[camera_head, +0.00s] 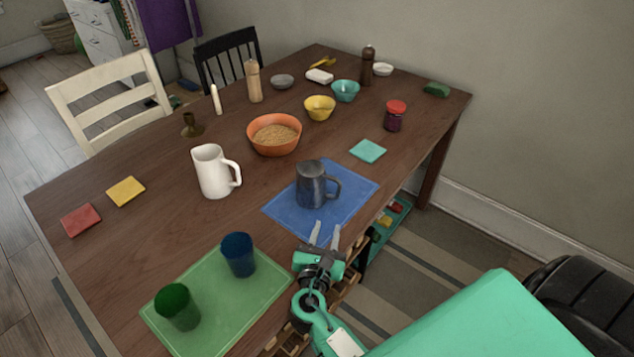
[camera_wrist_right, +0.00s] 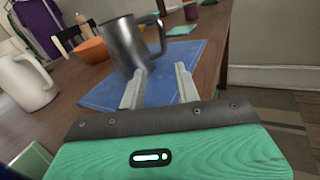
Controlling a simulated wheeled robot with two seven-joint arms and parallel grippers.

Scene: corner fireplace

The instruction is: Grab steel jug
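The steel jug (camera_head: 311,185) stands upright on a blue mat (camera_head: 352,178), with its handle to the right. My right gripper (camera_head: 325,232) is open and empty at the mat's near edge, just in front of the jug and apart from it. In the right wrist view the jug (camera_wrist_right: 126,46) stands beyond the fingers, nearer the left one, and the open gripper (camera_wrist_right: 160,85) points toward it. The left finger tip overlaps the jug's base in that view; whether they touch is unclear. My left gripper is not in view.
A white pitcher (camera_head: 212,172) stands left of the mat. A green mat (camera_head: 222,318) at front left holds a blue cup (camera_head: 238,255) and a green cup (camera_head: 177,306). An orange bowl (camera_head: 273,148) and a teal coaster (camera_head: 368,151) lie behind the jug.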

